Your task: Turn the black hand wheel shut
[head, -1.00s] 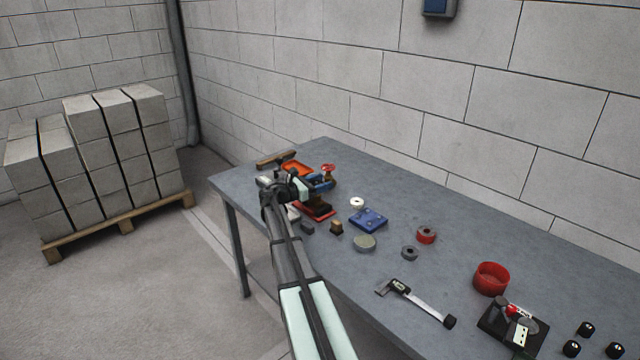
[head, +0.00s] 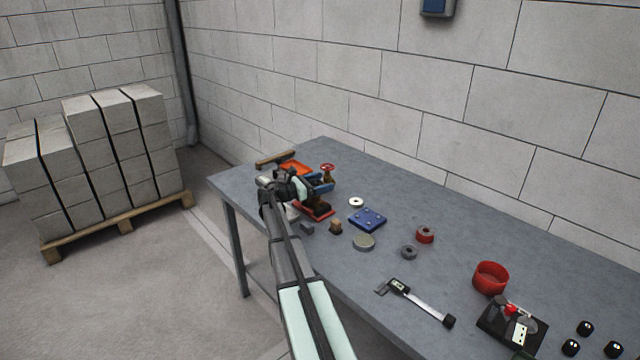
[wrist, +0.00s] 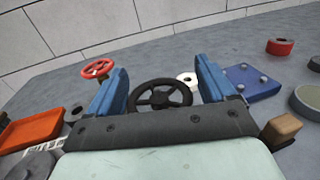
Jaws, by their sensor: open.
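The black hand wheel (wrist: 160,97) shows in the wrist view between the two blue fingers of my gripper (wrist: 160,88). The fingers are open, one on each side of the wheel, with a gap on both sides; I cannot tell how deep the wheel sits between them. In the head view my gripper (head: 316,184) is over the far left part of the table, and my arm hides most of the wheel there.
A red hand wheel (wrist: 98,68) stands behind to the left. An orange tray (wrist: 30,130) lies at left. A blue plate (wrist: 250,82), a white ring (wrist: 188,78) and a wooden block (wrist: 281,129) lie at right. The grey table (head: 450,220) carries several other parts.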

